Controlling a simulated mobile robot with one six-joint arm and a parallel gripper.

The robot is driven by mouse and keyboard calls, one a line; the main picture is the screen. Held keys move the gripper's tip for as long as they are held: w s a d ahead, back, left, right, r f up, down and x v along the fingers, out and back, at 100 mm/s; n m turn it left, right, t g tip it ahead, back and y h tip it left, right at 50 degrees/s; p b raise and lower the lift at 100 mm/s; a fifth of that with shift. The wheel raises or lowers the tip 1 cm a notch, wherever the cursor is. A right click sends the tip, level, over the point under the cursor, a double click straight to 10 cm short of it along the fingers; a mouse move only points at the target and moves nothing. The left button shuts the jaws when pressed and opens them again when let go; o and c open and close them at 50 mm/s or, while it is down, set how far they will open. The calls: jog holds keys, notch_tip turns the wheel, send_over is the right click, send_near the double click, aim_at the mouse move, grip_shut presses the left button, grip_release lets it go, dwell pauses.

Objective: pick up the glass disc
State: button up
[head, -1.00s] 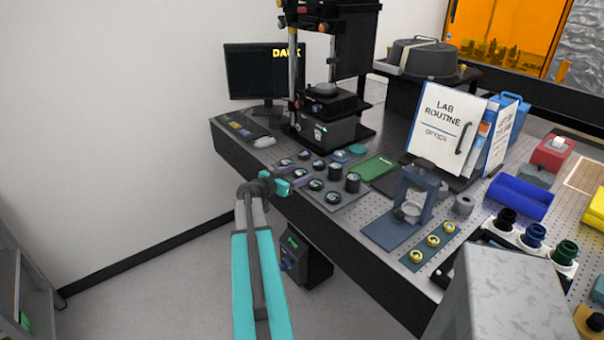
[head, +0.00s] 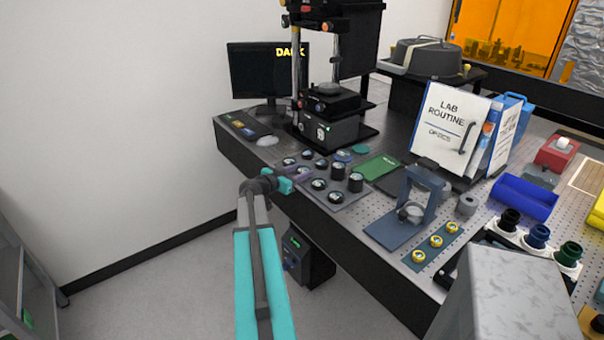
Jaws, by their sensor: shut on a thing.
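Several dark round mounts with glassy tops, such as one mount (head: 319,184), stand in the tray just right of the jaws. A pale round piece (head: 328,88) lies on the stage of the tall black instrument (head: 325,128).
A blue stand (head: 418,200) with a round clear piece, yellow-ringed parts (head: 436,241) and a white binder (head: 447,128) occupy the bench to the right. A monitor (head: 266,72) stands behind. Open floor (head: 170,290) lies left of the bench.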

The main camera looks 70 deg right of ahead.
jog(key=shift+r+b, duration=0.8)
jog(key=shift+r, duration=0.6)
jog(key=s+a+r+b, duration=0.1)
jog(key=s+a+b, duration=0.1)
jog(key=a, duration=1.1)
jog(key=shift+s+r, duration=0.3)
jog(key=shift+s, duration=0.4)
jog(key=shift+a+r+p, duration=0.1)
jog(key=shift+a+p, duration=0.2)
jog(key=shift+p, duration=0.6)
jog(key=a+p, duration=0.1)
jog(key=p, duration=0.4)
jog(key=shift+s, duration=0.15)
jog(key=shift+a+p, duration=0.25)
jog(key=shift+p, duration=0.8)
